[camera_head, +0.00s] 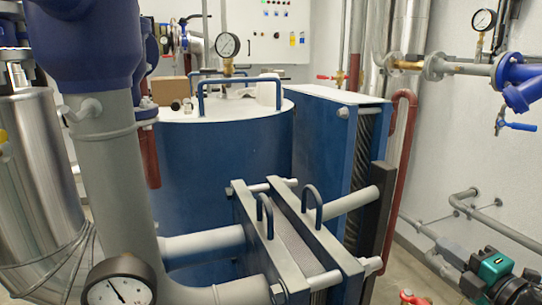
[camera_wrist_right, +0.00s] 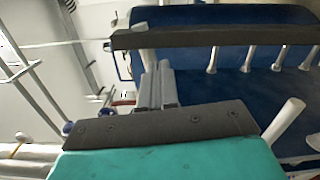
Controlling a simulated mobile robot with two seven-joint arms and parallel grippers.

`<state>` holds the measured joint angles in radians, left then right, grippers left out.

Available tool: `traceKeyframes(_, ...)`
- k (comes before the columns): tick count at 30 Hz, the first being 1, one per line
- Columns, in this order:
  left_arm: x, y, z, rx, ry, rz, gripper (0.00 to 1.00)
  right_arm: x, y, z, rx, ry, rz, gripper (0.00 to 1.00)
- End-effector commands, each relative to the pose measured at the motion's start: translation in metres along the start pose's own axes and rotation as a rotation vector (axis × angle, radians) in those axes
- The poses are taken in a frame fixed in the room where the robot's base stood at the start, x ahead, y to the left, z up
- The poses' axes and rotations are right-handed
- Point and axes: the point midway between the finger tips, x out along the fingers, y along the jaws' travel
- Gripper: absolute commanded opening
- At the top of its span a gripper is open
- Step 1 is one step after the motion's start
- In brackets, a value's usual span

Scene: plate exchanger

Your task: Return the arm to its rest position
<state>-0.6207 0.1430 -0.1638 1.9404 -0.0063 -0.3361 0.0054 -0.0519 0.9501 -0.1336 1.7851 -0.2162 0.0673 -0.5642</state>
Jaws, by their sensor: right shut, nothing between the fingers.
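My right gripper (camera_head: 446,243) is at the lower right of the head view. Its grey fingers point up and left from a dark plate and a teal body. In the right wrist view the two grey fingers (camera_wrist_right: 158,72) lie side by side, shut and empty, beyond the dark plate. The rest of my right arm runs out of the head view at the lower right corner. My left gripper is in neither view.
The blue plate exchanger (camera_head: 320,150) stands left of the gripper, with a smaller plate unit (camera_head: 285,240) in front. Grey pipes (camera_head: 505,228) run along the right wall. A red-brown pipe (camera_head: 400,165) bends down between them. Floor beside the gripper is partly free.

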Motion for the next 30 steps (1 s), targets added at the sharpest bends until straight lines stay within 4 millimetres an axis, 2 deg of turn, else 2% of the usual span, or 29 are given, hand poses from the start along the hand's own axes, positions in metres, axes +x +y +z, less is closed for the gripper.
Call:
traceKeyframes(1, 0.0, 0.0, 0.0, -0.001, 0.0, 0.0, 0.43, -0.017, -0.038, -0.012, 0.121, -0.017, -0.094, 0.0)
traceKeyframes(3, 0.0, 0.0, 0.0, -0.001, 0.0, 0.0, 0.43, -0.041, -0.081, -0.026, 0.278, -0.057, -0.208, 0.0)
traceKeyframes(6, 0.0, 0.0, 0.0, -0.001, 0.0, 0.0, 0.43, -0.077, -0.13, -0.045, 0.469, -0.125, -0.349, 0.0)
traceKeyframes(9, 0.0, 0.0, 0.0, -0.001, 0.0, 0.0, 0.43, -0.112, -0.167, -0.062, 0.62, -0.196, -0.467, 0.0)
traceKeyframes(15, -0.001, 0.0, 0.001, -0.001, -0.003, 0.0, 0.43, -0.181, -0.221, -0.095, 0.857, -0.348, -0.666, 0.0)
traceKeyframes(16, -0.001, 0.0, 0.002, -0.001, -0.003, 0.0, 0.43, -0.191, -0.227, -0.1, 0.888, -0.371, -0.694, 0.0)
traceKeyframes(23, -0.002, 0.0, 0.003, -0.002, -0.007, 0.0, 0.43, -0.183, -0.236, -0.145, 1.099, -0.414, -0.619, 0.0)
traceKeyframes(30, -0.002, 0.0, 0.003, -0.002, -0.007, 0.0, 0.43, -0.17, -0.238, -0.21, 1.385, -0.477, -0.531, 0.0)
